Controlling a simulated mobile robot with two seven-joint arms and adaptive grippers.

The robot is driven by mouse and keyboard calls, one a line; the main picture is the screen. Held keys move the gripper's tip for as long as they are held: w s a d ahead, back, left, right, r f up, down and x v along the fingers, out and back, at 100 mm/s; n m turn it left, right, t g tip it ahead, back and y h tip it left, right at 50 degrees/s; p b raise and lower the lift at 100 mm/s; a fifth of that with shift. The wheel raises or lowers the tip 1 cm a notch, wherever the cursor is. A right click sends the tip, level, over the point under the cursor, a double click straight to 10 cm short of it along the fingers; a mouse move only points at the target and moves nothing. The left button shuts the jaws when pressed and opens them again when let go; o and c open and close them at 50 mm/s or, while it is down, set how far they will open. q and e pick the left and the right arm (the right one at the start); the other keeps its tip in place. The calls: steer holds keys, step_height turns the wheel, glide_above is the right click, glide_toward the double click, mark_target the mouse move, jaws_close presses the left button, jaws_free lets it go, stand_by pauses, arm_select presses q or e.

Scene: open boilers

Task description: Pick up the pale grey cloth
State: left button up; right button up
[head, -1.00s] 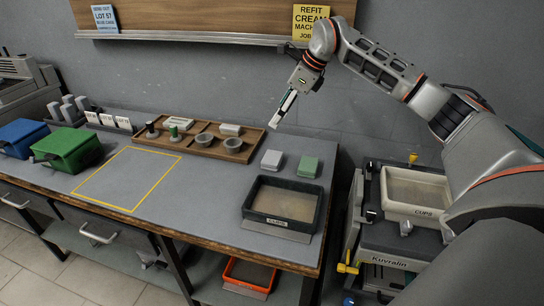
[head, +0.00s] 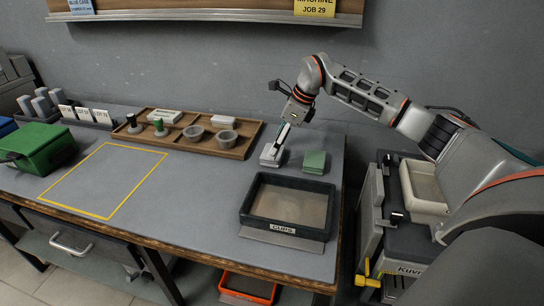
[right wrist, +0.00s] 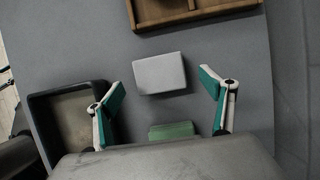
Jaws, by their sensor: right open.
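The pale grey cloth (head: 268,157) is a small folded block lying on the grey bench, right of the wooden tray. My right gripper (head: 280,143) is pointing down just above it and hides part of it in the head view. In the right wrist view the cloth (right wrist: 159,72) shows whole, lying between and slightly beyond the spread fingertips of the open gripper (right wrist: 162,88). The fingers do not appear to touch it. My left gripper is not in view.
A green folded cloth (head: 315,160) lies close to the right; it also shows in the wrist view (right wrist: 171,131). The black CUPS bin (head: 290,230) stands in front. The wooden tray (head: 235,151) with cups is to the left. The yellow-outlined area (head: 105,180) is clear.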

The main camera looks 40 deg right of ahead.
steer(key=shift+x, duration=1.05)
steer(key=shift+a+f, duration=0.1)
steer(key=shift+f, duration=0.25)
steer(key=shift+w, duration=0.15)
steer(key=shift+c, duration=0.4)
steer(key=c, duration=1.1)
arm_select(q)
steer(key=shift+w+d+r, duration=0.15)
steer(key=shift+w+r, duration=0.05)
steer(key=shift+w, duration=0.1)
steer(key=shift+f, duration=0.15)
